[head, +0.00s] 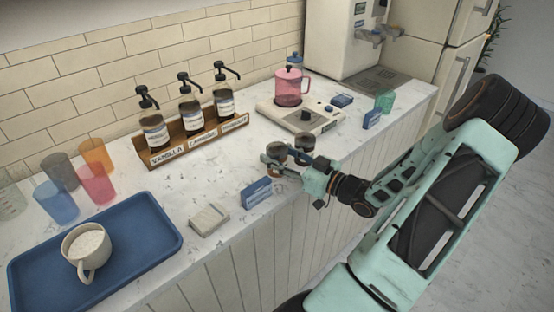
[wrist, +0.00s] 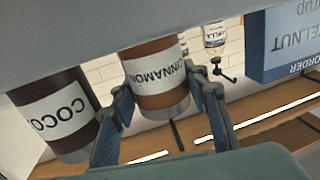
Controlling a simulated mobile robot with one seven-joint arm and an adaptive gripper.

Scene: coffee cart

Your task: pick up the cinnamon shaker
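The cinnamon shaker (wrist: 158,78) is a brown jar with a white label reading CINNAMON, seen upside down in the wrist view. In the head view the cinnamon shaker (head: 277,150) is the left of two dark jars near the counter's front edge, partly hidden by my gripper (head: 282,162). In the wrist view my gripper (wrist: 162,82) has one finger on each side of the shaker, with the tips very close to its sides. I cannot tell whether they press on it. The shaker appears to stand upright on the counter.
A COCOA shaker (wrist: 62,115) stands close beside the gripper's finger; it is the right jar (head: 304,143) in the head view. A blue sign (head: 256,193) stands left of the gripper. A scale (head: 290,117) with a pink pitcher (head: 288,90) and a syrup rack (head: 205,143) stand behind.

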